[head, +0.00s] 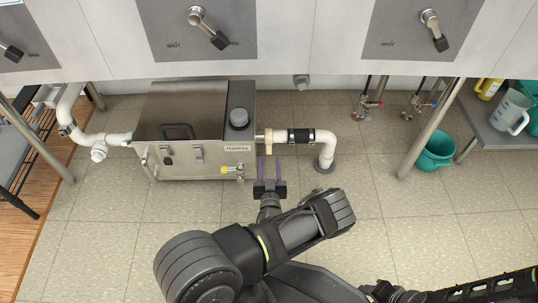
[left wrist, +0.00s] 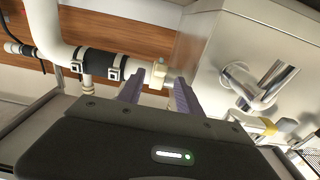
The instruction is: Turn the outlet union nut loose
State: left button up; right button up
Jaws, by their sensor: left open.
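The outlet union nut (head: 269,141) is a cream ring on the pipe at the right side of the steel grease box (head: 190,130). In the left wrist view the nut (left wrist: 158,73) shows between and beyond the fingertips, beside a black banded coupling (left wrist: 98,63). My left gripper (head: 271,160) is open, its two purple fingers pointing at the nut from the front. The fingers (left wrist: 158,84) are apart with nothing held. Whether they touch the nut I cannot tell. My right gripper does not show; only dark arm parts are at the lower right.
White pipe (head: 327,148) bends down to the floor right of the coupling. A steel lever valve (left wrist: 263,85) sticks out from the box face close to the fingers. A green bucket (head: 435,151) and a table leg (head: 432,128) stand at the right. The floor in front is clear.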

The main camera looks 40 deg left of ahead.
pick_arm(q)
jog(key=v, duration=0.4)
jog(key=shift+a, duration=0.1)
dwell(0.3)
